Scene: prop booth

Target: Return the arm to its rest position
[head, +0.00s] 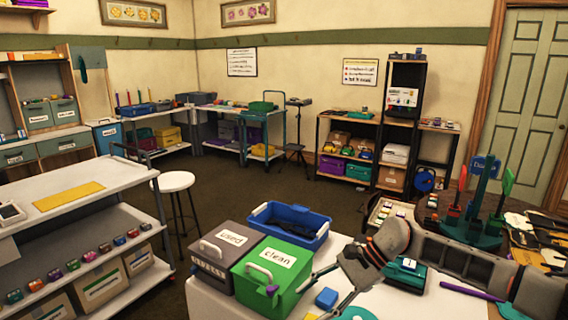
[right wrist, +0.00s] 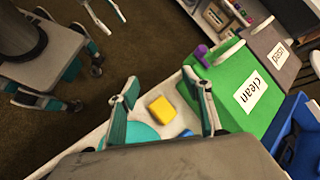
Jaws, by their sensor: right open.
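My right arm comes in from the right in the head view. Its gripper (head: 324,288) is over the near part of the white table (head: 400,306), beside the green box labelled "clean" (head: 273,272). In the right wrist view the two fingers of the right gripper (right wrist: 168,90) are spread apart with nothing held between them. A yellow block (right wrist: 161,109) and a teal disc (right wrist: 130,135) lie on the table below the fingers. A blue block (head: 326,298) lies close to the gripper in the head view. My left gripper is in neither view.
A grey box labelled "used" (head: 221,250) and a blue bin (head: 290,222) stand by the green box. A purple stick (head: 472,292) lies near the front. A white stool (head: 175,182) stands on the open floor.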

